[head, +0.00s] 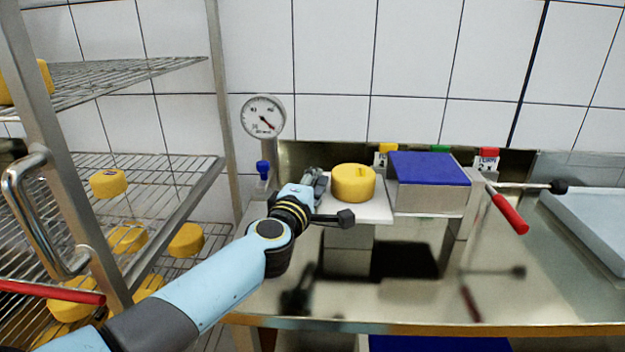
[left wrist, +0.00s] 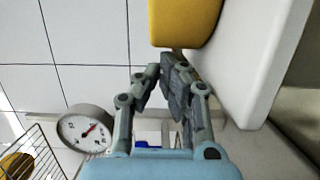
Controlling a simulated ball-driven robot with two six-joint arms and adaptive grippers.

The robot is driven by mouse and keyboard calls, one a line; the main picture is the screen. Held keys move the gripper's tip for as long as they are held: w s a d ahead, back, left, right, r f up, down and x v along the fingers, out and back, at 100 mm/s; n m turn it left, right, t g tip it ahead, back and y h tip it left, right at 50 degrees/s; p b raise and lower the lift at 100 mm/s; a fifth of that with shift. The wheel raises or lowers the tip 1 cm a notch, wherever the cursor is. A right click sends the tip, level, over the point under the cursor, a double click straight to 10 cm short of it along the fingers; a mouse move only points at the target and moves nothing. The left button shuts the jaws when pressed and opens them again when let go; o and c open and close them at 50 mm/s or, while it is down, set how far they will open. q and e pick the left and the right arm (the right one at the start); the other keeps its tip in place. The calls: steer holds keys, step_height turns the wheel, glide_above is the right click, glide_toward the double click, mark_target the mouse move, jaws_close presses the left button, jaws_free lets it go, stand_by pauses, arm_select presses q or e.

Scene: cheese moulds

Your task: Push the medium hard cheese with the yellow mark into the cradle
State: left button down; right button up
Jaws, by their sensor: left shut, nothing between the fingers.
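The yellow round cheese (head: 353,184) sits upright on a white platform (head: 372,212); a small mark shows on its top. My left gripper (head: 318,182) is shut and empty, just left of the cheese at about its height. In the left wrist view the shut fingers (left wrist: 168,78) point at the cheese (left wrist: 184,20), which is close to the fingertips; I cannot tell whether they touch. Right of the cheese stands a metal box with a blue top (head: 430,168); I cannot tell whether it is the cradle. My right gripper is not in view.
A wire rack (head: 130,215) with several yellow cheeses stands at the left. A dial gauge (head: 263,117) stands behind my left gripper. Yellow, green and red tags line the back. A red-handled lever (head: 510,214) juts out at the right. The steel table (head: 400,300) is clear in front.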

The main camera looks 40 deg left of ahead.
mark_target(366, 187)
arm_select(q)
steer(key=w+d, duration=0.1)
steer(key=d, duration=0.2)
steer(key=w+d, duration=0.2)
steer(key=d, duration=0.1)
steer(key=w+d, duration=0.2)
steer(key=d, duration=0.1)
steer(key=shift+w, duration=0.25)
